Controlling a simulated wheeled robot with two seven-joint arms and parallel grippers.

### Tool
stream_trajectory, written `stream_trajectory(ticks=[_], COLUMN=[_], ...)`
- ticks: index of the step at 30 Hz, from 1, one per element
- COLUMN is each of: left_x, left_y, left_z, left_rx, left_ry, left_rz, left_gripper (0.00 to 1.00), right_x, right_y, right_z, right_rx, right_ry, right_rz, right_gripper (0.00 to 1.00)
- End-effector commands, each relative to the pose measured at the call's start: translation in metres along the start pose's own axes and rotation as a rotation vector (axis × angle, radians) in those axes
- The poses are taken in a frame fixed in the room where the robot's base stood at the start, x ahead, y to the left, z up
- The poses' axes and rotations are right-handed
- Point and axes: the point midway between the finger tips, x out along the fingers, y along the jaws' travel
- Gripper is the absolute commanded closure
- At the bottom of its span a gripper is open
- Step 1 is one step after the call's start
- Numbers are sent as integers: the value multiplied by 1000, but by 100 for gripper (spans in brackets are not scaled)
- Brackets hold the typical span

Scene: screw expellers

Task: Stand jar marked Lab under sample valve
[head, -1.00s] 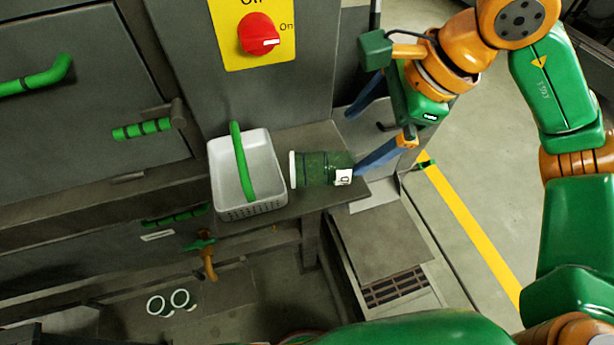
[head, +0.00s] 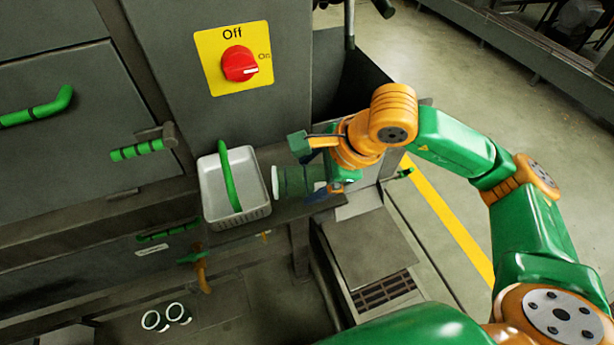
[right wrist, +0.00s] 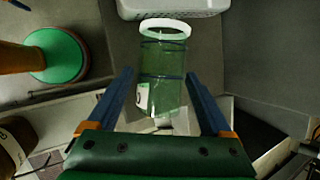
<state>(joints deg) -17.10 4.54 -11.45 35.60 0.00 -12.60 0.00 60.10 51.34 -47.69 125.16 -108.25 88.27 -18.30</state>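A translucent green jar (head: 298,181) with a white rim lies on its side on the grey ledge, rim toward the basket. It also shows in the right wrist view (right wrist: 162,75), with a white label partly visible; its word cannot be read. My right gripper (right wrist: 160,80) is open, its blue fingers on either side of the jar with visible gaps. In the head view the gripper and wrist cover the jar's right end. A green-handled, orange-brown tap (head: 201,272), probably the sample valve, hangs below the ledge. My left gripper is not in view.
A white basket (head: 260,212) with a green handle stands left of the jar. A yellow switch plate (head: 233,80) with a red knob is on the machine wall. Floor at right is open.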

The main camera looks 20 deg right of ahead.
Motion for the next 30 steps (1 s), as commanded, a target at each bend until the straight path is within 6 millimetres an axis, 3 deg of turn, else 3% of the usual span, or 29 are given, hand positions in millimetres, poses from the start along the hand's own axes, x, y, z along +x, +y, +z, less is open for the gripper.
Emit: stream_trajectory(ticks=[1, 6, 9, 16, 20, 26, 28, 30], left_x=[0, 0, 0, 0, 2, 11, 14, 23], left_y=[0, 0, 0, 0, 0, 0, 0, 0], left_z=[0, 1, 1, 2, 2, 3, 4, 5], left_rx=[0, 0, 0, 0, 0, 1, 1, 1], left_ry=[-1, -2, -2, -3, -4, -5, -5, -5], left_rz=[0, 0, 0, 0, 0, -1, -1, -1], left_gripper=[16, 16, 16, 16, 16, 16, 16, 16], right_x=[0, 0, 0, -4, -21, -68, -88, -96], right_y=[0, 0, 0, -2, -10, 6, 15, 34], right_z=[0, 0, 0, 2, 9, 47, 64, 79], right_rx=[0, 0, 0, 1, 1, -12, -14, -18], right_ry=[0, 0, 0, 0, -2, -5, -4, -3], right_rz=[0, 0, 0, -1, -5, -10, -9, -8], right_gripper=[32, 78, 99, 99, 99, 99, 99, 99])
